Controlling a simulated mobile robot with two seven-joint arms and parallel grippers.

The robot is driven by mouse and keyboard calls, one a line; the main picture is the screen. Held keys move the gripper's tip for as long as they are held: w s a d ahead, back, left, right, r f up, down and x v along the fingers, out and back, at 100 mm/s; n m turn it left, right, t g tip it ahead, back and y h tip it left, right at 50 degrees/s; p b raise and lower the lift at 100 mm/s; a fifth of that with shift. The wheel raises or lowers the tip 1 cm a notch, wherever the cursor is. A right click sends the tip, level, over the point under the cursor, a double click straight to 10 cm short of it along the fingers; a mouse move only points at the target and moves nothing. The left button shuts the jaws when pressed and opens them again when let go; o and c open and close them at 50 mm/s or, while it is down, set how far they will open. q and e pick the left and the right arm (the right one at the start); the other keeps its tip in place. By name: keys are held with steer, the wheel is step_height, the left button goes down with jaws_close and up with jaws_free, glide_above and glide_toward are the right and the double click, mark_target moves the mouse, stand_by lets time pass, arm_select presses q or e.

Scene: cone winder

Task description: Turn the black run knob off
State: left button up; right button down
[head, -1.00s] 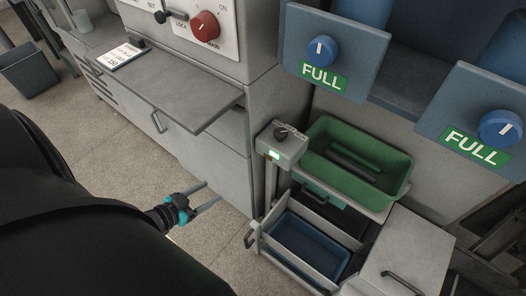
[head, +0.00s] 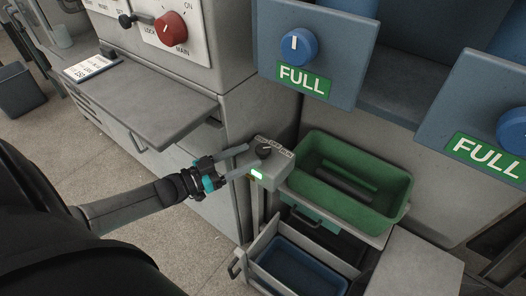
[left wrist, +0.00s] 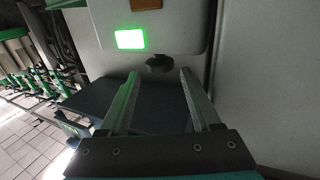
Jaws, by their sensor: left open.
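The black run knob (head: 263,150) sits on top of a small grey control box (head: 270,176) on a post, beside a label strip. The box has a lit green lamp on its front. My left gripper (head: 252,156) is open, its fingers reaching right with the tips close to the knob. In the left wrist view, the two fingers (left wrist: 158,80) are apart, and a dark round thing that looks like the knob (left wrist: 159,63) shows between and just beyond the tips, below the lit lamp. I cannot tell whether a finger touches it. My right gripper is not in view.
A green bin (head: 350,205) stands just right of the box, with a blue bin (head: 297,270) in a drawer below. A grey shelf (head: 150,105) juts out at left under a panel with a red main knob (head: 171,28). Blue knobs marked FULL (head: 298,46) are above right.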

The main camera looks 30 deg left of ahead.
mark_target(263, 148)
arm_select(q)
steer(key=shift+b+x, duration=0.6)
steer(key=shift+x, duration=2.25)
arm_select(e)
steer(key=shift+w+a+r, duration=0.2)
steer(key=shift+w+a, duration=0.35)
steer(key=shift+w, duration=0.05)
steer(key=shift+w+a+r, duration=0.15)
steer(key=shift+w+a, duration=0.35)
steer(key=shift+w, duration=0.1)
arm_select(q)
jaws_close()
